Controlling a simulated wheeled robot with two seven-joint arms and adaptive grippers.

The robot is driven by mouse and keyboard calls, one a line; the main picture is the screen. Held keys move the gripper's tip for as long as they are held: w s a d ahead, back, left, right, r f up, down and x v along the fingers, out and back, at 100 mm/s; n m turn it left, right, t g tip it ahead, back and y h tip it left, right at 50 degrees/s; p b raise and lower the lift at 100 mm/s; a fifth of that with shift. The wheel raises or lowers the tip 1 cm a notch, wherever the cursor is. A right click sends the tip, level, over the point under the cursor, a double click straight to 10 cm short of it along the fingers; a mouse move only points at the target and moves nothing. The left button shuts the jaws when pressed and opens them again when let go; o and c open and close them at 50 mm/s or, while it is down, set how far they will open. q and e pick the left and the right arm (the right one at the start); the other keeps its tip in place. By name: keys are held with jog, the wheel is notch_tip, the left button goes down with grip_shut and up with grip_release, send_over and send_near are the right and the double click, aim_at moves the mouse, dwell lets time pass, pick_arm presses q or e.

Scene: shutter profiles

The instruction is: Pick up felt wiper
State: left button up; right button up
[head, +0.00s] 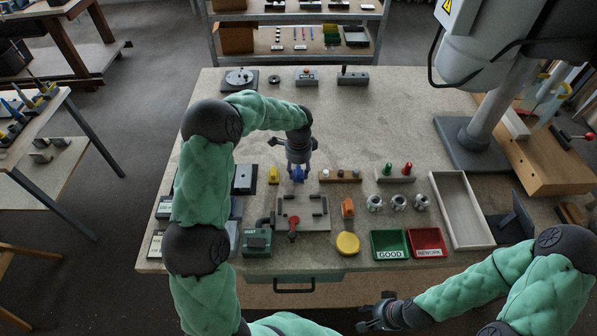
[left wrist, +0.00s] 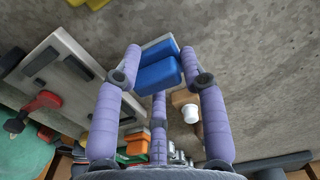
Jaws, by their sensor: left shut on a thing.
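The felt wiper (head: 297,175), a small blue block, is at the fingertips of my left gripper (head: 298,167), over the middle of the workbench. In the left wrist view, the blue wiper (left wrist: 160,75) with a pale grey layer sits between the purple fingers of my left gripper (left wrist: 158,72), which is shut on it. I cannot tell whether the wiper touches the bench top. My right gripper (head: 376,314) is empty, its fingers apart, in front of the bench's front edge.
Green (head: 389,245) and red (head: 427,242) bins and a pale tray (head: 463,210) stand right. The bench top behind is mostly clear.

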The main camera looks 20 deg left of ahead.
pick_arm(q)
notch_tip(320, 180, up, 3)
jog(key=shift+f+p, duration=0.1)
jog(key=shift+p, duration=0.25)
jog(key=w+a+r+p, duration=0.1)
jog(key=a+r, duration=0.3)
jog(key=a, duration=0.3)
jog(key=w+a+r+p, duration=0.1)
jog(key=a+r, duration=0.4)
jog(key=a, duration=0.2)
jog(key=shift+r+p, duration=0.25)
jog(key=shift+p, duration=0.05)
